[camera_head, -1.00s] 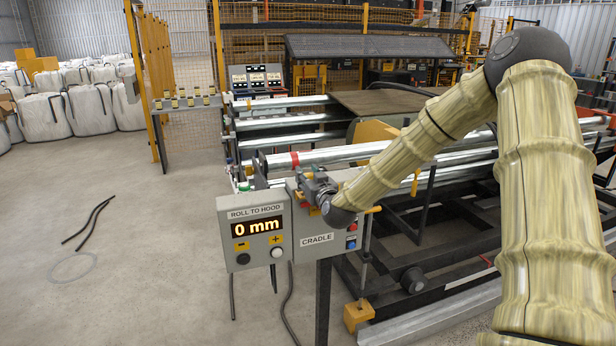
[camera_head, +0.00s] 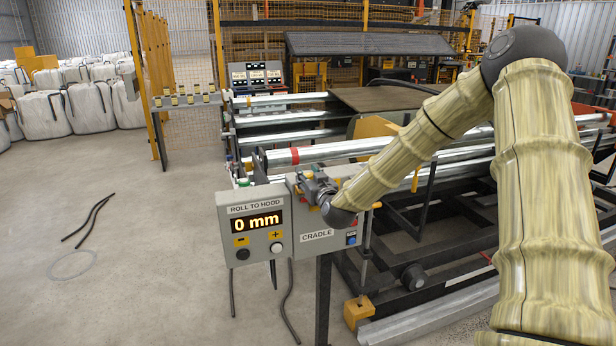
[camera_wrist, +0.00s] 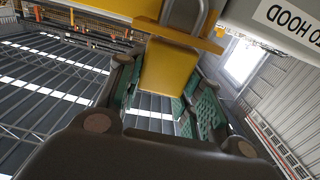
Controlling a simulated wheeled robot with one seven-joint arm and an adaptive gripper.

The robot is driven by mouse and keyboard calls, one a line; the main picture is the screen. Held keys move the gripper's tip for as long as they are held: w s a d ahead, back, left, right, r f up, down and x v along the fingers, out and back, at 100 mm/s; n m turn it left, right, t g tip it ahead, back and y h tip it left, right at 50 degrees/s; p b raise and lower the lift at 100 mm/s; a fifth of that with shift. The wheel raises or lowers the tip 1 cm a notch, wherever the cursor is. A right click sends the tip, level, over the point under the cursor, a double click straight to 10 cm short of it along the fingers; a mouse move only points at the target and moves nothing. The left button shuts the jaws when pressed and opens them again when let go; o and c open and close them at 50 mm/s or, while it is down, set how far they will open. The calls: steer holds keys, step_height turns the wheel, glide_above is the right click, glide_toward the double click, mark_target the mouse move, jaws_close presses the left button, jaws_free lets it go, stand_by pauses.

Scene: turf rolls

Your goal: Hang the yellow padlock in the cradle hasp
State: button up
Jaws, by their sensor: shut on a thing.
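The yellow padlock (camera_wrist: 168,68) is held between the green-padded fingers of my gripper (camera_wrist: 150,105) in the wrist view. Its grey shackle (camera_wrist: 185,15) points to the top of that view, beside a yellow bar and plate (camera_wrist: 115,8) that seem to be part of the hasp. I cannot tell whether the shackle passes through or only lies against it. In the head view my gripper (camera_head: 312,186) is at the front of the grey CRADLE box (camera_head: 333,237). My wrist hides most of the padlock and hasp there.
A grey ROLL TO HOOD box (camera_head: 234,257), reading 0 mm, adjoins on the left. A blue button (camera_head: 351,239) sits just below my wrist. Metal rollers (camera_head: 335,151) lie behind.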

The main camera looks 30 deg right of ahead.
steer(key=shift+f, duration=0.2)
steer(key=o, duration=1.1)
steer(key=shift+o, duration=0.2)
steer(key=v, duration=1.2)
steer(key=shift+r, duration=0.1)
